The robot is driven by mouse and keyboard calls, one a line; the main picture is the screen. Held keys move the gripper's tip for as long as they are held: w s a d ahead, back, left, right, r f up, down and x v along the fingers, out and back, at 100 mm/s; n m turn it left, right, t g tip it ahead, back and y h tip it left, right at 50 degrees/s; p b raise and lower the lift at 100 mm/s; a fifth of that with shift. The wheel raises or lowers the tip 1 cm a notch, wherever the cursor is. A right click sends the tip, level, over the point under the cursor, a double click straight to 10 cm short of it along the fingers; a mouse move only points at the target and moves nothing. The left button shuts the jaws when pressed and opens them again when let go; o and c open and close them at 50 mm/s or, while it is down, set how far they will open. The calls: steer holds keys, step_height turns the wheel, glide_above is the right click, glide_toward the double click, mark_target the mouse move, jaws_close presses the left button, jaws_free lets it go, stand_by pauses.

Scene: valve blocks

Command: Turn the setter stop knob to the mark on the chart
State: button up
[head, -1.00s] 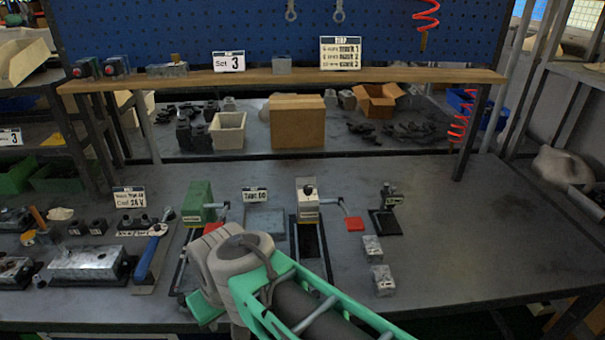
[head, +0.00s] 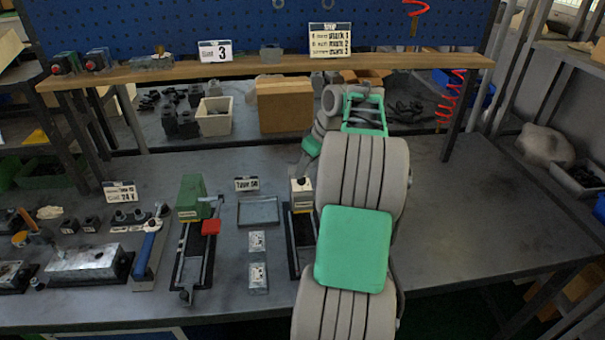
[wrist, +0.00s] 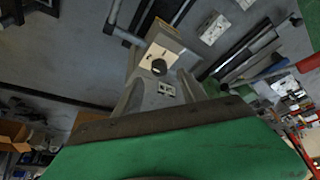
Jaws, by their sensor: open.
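The setter is a pale block with a black knob on its top face. In the head view the setter (head: 301,196) stands on a dark base, partly hidden by my arm. In the wrist view the setter block (wrist: 162,52) and its black stop knob (wrist: 159,67) are close in front of my palm. My gripper (wrist: 160,76) is open, its pale fingers on either side of the knob; contact cannot be told. The chart (head: 330,39) stands on the shelf, with several lines of marks, too small to read surely. A sign (head: 215,52) beside it shows a 3.
A green device (head: 190,198) with a red pad (head: 211,227) stands left of the setter. A shallow tray (head: 258,212) and two small metal blocks (head: 257,240) lie between them. A cardboard box (head: 285,105) is behind. The bench at right is clear.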

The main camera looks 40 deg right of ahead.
mark_target(301, 181)
steer(key=x, duration=0.4)
steer(key=shift+f, duration=0.2)
steer(key=shift+c, duration=0.5)
jaws_close()
